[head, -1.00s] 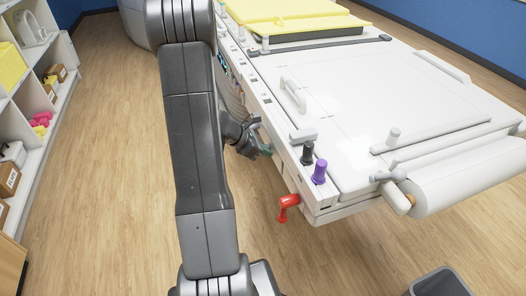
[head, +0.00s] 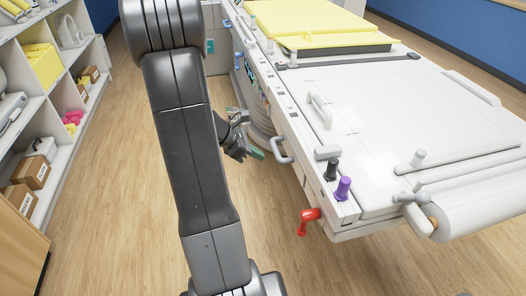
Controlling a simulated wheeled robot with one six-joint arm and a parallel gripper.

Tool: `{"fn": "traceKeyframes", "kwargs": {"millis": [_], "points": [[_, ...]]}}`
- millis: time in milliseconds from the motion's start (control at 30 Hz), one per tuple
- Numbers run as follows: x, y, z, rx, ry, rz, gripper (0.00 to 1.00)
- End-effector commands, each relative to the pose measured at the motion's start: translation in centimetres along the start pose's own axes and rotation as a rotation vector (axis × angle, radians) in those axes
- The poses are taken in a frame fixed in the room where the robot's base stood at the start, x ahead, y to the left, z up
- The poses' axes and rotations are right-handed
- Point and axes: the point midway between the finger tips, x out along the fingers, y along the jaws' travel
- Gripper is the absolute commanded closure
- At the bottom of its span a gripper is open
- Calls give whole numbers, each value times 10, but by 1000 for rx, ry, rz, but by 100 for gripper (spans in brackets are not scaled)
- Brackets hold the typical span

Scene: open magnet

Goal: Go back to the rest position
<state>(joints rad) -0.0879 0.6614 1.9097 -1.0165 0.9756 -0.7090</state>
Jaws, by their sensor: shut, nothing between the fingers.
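My arm rises through the left middle of the head view. My gripper (head: 257,153) shows behind it, dark with greenish fingertips. It is small in the picture, shut and empty. It is over the floor beside the left side of the white patient table (head: 375,125), with a grey side handle (head: 283,149) just to its right. I see no contact between the gripper and the table.
White shelves (head: 68,150) with boxes stand along the left. A red lever (head: 308,219), a black knob (head: 332,169) and a purple knob (head: 343,188) are at the table's near corner. A yellow pad (head: 310,20) lies at the far end. Wood floor (head: 115,220) is clear between shelves and arm.

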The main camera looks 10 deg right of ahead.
Motion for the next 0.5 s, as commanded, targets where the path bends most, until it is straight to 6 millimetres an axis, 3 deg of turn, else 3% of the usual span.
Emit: {"fn": "traceKeyframes", "kwargs": {"millis": [333, 500], "points": [[-3, 0, 0, 0, 0, 0, 100], [4, 0, -1, 0, 0, -1, 100]]}}
